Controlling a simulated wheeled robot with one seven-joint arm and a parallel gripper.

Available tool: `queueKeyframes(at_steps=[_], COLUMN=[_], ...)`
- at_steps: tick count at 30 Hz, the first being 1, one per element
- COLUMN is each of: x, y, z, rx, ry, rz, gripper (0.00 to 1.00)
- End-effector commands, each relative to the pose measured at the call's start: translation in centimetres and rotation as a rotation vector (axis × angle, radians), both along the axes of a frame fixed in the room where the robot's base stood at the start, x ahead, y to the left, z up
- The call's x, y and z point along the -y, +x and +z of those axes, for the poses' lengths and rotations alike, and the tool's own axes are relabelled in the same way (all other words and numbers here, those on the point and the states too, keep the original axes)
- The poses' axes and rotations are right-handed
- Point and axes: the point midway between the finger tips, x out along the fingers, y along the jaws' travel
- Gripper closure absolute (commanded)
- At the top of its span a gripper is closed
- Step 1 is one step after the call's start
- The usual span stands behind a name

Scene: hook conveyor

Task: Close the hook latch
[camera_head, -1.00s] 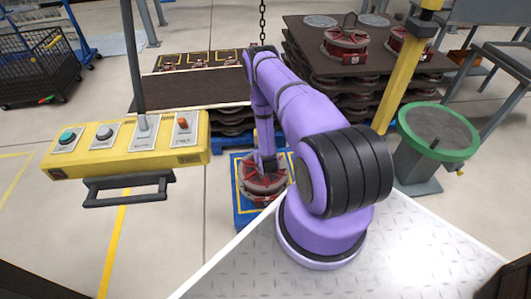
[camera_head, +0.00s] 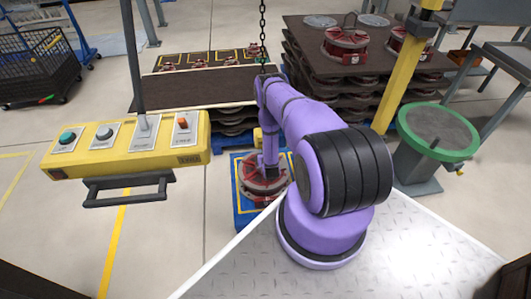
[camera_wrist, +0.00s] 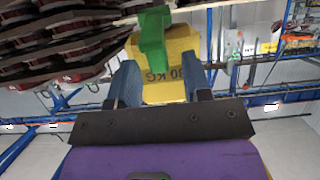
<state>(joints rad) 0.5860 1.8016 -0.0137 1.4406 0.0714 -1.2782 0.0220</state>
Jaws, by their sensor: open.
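The yellow hook block (camera_wrist: 165,75), marked "30 KG", fills the upper middle of the wrist view. A green piece, seemingly the latch (camera_wrist: 152,42), stands upright in front of it. The fingers of my gripper (camera_wrist: 160,70) are apart, one on each side of the block's lower part, with the green piece between and above them. I cannot tell whether they touch the block. In the head view, a small yellow part of the block (camera_head: 257,138) shows just left of my forearm. The rest of the block and the hook are hidden.
The chain (camera_head: 263,30) hangs from above. A red and grey round part (camera_head: 262,187) sits below my arm on a blue and yellow base (camera_head: 243,212). Stacked dark pallets (camera_head: 330,92) stand behind, and a yellow control box (camera_head: 130,148) is at left.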

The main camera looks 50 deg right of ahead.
Motion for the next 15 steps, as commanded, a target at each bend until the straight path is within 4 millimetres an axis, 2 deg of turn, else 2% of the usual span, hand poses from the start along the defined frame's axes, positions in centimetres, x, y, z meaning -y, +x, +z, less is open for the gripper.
queueKeyframes(at_steps=[6,15], x=[0.84,0.93], y=[1.04,1.16], z=[-0.57,-0.6], rx=[0.0,0.0], ry=[0.0,0.0], rz=[0.0,0.0], gripper=[0.55,0.55])
